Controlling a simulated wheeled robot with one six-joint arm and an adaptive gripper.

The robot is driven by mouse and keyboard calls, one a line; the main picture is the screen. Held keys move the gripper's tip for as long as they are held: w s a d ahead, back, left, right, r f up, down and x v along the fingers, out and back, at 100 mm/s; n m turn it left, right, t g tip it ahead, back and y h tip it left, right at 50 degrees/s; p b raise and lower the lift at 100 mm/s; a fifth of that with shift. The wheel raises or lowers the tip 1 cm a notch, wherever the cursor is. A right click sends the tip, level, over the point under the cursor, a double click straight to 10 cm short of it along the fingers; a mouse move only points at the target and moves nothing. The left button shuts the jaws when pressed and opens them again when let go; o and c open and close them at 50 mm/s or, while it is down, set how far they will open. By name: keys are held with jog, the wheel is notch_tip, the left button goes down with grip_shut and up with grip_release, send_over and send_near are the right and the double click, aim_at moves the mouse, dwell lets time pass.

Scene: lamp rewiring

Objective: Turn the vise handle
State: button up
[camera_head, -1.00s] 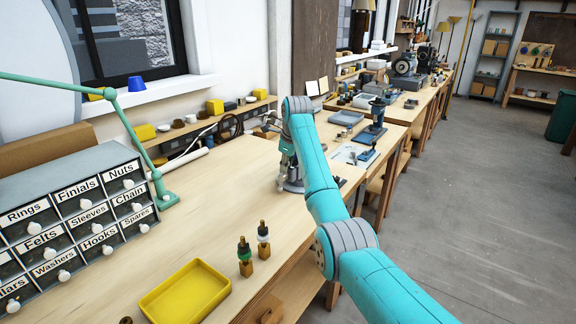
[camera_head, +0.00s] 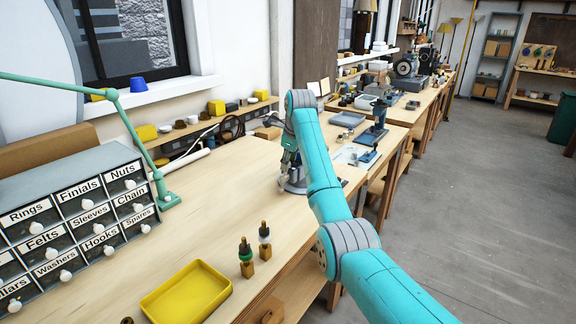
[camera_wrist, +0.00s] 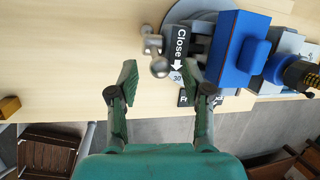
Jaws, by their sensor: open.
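The vise (camera_wrist: 237,45) has a blue body and grey parts and stands at the upper right of the wrist view. Its metal handle (camera_wrist: 160,67) is a short bar with ball ends. A black label reading "Close" with an arrow and "30" is beside it. My gripper (camera_wrist: 160,72) is open, its two green fingers spread to either side of the handle's near ball; I cannot tell whether either touches it. In the head view my gripper (camera_head: 289,160) is over the vise's grey base (camera_head: 294,187), and my arm hides much of the vise.
A yellow tray (camera_head: 187,292), two small lamp-part stacks (camera_head: 246,257) and a labelled drawer cabinet (camera_head: 75,215) stand nearer on the bench. A green lamp arm (camera_head: 125,118) rises at left. The middle of the bench top is clear.

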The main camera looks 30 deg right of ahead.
jog(key=v, duration=0.9)
jog(key=shift+r, duration=0.2)
jog(key=shift+c, duration=0.2)
